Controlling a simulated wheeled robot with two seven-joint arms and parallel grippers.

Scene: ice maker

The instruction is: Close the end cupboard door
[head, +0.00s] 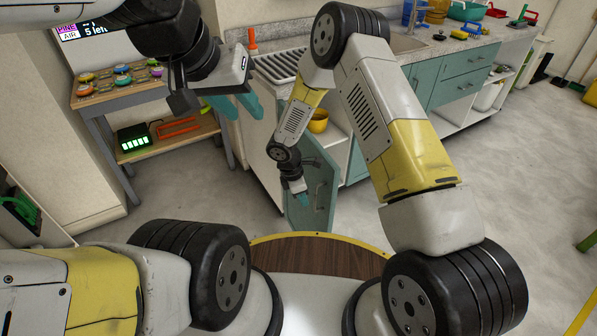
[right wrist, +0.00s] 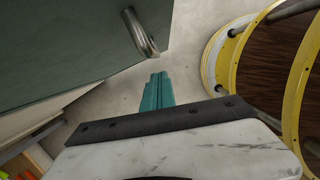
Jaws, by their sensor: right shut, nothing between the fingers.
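The end cupboard door (head: 322,180) is teal and stands open, swung out from the counter towards me. Behind it the cupboard's inside shows, with a yellow bowl (head: 318,122) on a shelf. My right gripper (head: 299,199) is shut and empty, low down beside the door in the head view. In the right wrist view its teal fingers (right wrist: 156,92) are together, just below the door panel (right wrist: 75,45) and its metal handle (right wrist: 140,33). I cannot tell whether they touch the door. My left gripper (head: 246,112) is open and empty, left of the counter.
A side table (head: 98,97) with several colourful round items stands at the left. More teal cabinets (head: 455,78) run along the counter to the right, under a sink (head: 405,44).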

